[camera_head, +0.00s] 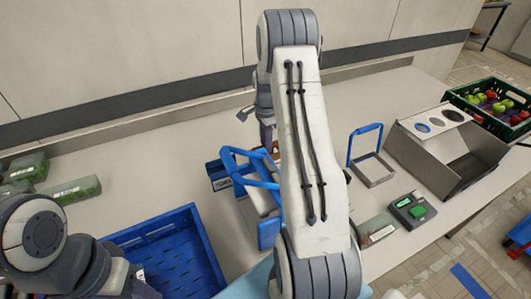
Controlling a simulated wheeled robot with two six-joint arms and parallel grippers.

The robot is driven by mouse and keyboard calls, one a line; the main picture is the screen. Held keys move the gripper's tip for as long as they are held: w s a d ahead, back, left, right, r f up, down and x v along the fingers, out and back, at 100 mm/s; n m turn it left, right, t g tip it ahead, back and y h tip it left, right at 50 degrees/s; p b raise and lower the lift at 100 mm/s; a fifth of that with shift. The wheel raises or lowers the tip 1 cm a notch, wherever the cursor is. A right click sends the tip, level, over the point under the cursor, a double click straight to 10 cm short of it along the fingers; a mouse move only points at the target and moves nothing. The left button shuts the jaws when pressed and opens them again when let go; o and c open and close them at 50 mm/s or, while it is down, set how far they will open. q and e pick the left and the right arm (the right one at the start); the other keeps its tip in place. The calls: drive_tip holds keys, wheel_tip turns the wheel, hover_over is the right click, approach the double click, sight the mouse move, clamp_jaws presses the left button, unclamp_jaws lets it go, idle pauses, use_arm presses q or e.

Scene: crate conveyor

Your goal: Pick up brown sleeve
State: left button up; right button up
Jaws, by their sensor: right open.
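My right arm reaches forward across the middle of the head view. Its open gripper (255,122) is above the far part of the counter, partly hidden behind my own arm. A small patch of brown (275,147) shows just below the gripper, beside my arm. It may be the brown sleeve, but most of it is hidden and I cannot tell its shape. I see no contact between it and the gripper. My left arm is at the lower left, and its gripper is out of the picture.
A blue box (217,175) and a blue-framed rack (239,163) stand near the brown patch. A blue crate (205,247) is at the lower left.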

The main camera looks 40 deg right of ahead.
drive_tip(key=shift+f, duration=0.9)
drive_tip(key=shift+c, duration=0.3)
clamp_jaws()
